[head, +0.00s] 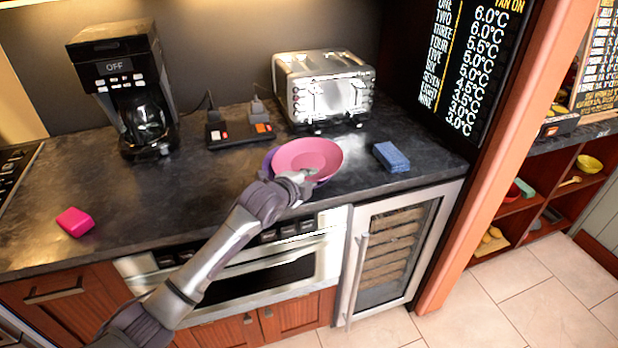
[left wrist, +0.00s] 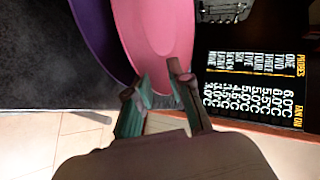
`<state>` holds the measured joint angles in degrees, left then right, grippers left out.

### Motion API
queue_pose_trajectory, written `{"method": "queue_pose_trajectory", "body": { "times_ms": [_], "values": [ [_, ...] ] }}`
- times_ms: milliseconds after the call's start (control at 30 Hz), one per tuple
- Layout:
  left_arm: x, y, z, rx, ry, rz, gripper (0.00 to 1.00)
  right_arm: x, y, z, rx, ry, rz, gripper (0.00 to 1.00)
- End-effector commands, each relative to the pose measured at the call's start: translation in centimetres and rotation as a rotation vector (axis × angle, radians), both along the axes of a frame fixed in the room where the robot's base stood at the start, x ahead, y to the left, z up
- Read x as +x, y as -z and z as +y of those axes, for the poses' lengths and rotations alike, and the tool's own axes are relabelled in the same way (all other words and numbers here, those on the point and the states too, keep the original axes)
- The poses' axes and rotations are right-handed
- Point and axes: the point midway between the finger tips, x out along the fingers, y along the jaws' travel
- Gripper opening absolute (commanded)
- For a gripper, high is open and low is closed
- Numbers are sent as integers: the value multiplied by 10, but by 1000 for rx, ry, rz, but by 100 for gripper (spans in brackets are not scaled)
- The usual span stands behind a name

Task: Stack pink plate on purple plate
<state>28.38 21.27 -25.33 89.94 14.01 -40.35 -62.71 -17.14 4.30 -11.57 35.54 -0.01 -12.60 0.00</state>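The pink plate (head: 308,155) is at the front middle of the dark counter, tilted, in front of the toaster. The purple plate (head: 267,164) shows only as a strip at its left, the rest hidden behind the pink plate and my arm. My left gripper (head: 301,178) is at the pink plate's near rim. In the left wrist view, its fingers (left wrist: 161,84) lie on either side of the pink plate's rim (left wrist: 165,35) and appear shut on it. The purple plate (left wrist: 98,40) is just left of it there. I cannot tell whether the plates touch. My right gripper is not in view.
A toaster (head: 325,90) stands behind the plates, and a blue sponge-like block (head: 391,157) lies to their right. A coffee maker (head: 125,85) and a black device with plugs (head: 240,132) stand further left. A pink block (head: 75,222) lies at the left. The counter between is clear.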

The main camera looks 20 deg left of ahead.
Motion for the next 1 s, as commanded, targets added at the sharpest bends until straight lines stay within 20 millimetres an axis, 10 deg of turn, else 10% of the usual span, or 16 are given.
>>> {"method": "queue_pose_trajectory", "body": {
  "times_ms": [467,1000],
  "values": [
    [0,-13,-1,0,0,2,31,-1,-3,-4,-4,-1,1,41],
    [-96,-49,22,2,0,2,31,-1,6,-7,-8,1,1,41]
  ]
}}
